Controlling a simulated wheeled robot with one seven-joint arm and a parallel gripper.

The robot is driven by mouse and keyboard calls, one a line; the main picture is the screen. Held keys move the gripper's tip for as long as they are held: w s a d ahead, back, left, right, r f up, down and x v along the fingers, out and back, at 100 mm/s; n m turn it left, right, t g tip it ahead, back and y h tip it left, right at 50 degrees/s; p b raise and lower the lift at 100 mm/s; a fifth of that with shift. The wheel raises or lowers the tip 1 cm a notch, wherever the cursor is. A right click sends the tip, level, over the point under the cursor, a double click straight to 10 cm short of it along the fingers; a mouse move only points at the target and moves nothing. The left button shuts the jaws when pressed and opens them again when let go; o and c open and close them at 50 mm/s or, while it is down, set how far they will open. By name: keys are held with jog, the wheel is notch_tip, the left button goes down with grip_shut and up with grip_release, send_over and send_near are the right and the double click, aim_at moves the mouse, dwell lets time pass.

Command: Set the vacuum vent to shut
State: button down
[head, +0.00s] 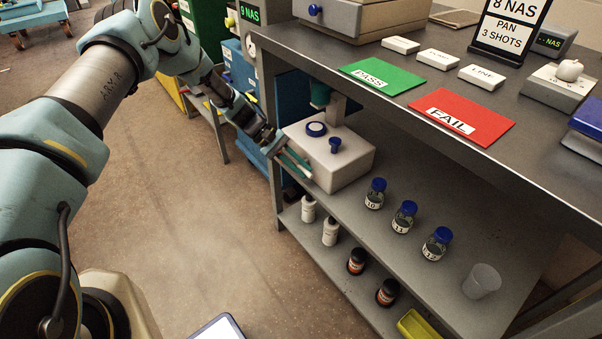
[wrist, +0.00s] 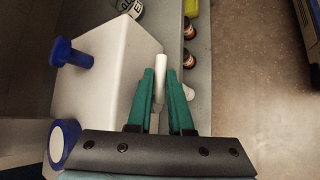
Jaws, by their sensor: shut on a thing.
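The white box-shaped vacuum unit (head: 345,160) stands on the upper shelf under the bench, with a round blue-rimmed port and a blue knob (head: 336,145) on top. It also fills the left of the wrist view (wrist: 110,75). My gripper (head: 299,168) is at the box's left side in the head view. In the wrist view, my gripper's teal fingers (wrist: 160,78) are closed around a slim pale piece that looks like the vacuum vent's lever (wrist: 160,66), beside the box's edge. Its base is hidden, and I cannot tell the vent's setting.
Several blue-capped sample bottles (head: 404,216) and a clear cup (head: 481,281) stand on the same shelf. White bottles (head: 330,231) and dark bottles (head: 387,292) stand on the lower shelf. The benchtop edge (head: 400,110) overhangs the box. The floor (head: 190,220) at left is clear.

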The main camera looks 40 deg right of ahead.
dwell(0.5)
jog(key=c, duration=1.1)
grip_release()
jog(key=b+v, duration=0.1)
jog(key=v, duration=0.9)
jog(key=shift+w+a+r, duration=0.15)
jog(key=shift+w+r, duration=0.05)
jog(key=shift+w, duration=0.15)
